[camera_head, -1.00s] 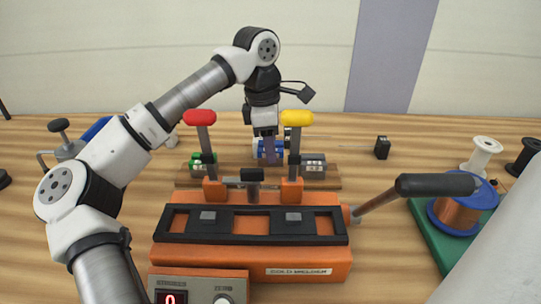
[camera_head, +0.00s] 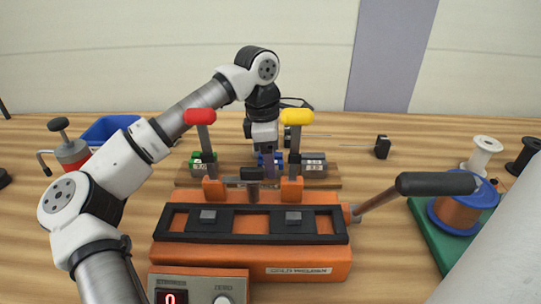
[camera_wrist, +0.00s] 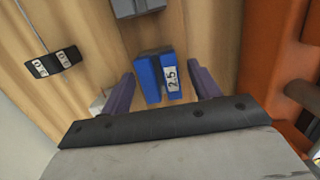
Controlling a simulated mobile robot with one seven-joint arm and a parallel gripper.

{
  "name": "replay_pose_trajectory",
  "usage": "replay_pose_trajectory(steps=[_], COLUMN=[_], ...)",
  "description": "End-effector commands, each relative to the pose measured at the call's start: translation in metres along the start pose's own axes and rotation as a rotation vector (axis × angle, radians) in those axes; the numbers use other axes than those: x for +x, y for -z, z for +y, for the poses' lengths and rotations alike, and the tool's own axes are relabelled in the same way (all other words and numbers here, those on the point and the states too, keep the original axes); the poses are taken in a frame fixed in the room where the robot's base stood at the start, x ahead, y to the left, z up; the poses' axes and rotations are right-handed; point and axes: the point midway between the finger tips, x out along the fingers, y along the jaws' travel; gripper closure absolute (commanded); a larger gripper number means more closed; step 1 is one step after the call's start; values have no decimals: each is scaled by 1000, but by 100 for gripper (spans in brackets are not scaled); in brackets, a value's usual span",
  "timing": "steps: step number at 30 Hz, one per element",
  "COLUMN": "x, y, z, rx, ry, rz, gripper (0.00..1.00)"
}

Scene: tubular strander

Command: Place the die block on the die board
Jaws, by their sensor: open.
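The blue die block (camera_wrist: 172,76), labelled 2.5, stands between the fingers of my gripper (camera_wrist: 165,88) in the wrist view, with a gap on either side. My gripper is open. In the head view the blue block (camera_head: 279,159) is partly hidden by my gripper (camera_head: 268,165) and appears to be on the wooden die board (camera_head: 328,183), between a green block (camera_head: 203,163) and a grey block (camera_head: 313,165). The grey block (camera_wrist: 137,6) also shows at the top of the wrist view. The block's underside is hidden.
The orange cold welder (camera_head: 250,258) with red (camera_head: 200,117) and yellow (camera_head: 297,117) levers stands in front of the board. A black block (camera_head: 382,147) stands at the right rear. Spools stand far right, and a blue bin (camera_head: 107,129) at left. Rear table is mostly free.

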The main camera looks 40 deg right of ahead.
Motion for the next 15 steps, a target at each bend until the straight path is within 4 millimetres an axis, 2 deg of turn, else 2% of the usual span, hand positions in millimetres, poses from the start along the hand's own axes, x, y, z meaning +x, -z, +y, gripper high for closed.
replay_pose_trajectory(steps=[4, 7, 15], x=[-6, -20, -78], y=[0, 0, 0], z=[0, 1, 1], rx=[0, -2, -2], ry=[-1, -2, -3], rz=[0, 2, 1], gripper=[38, 38, 38])
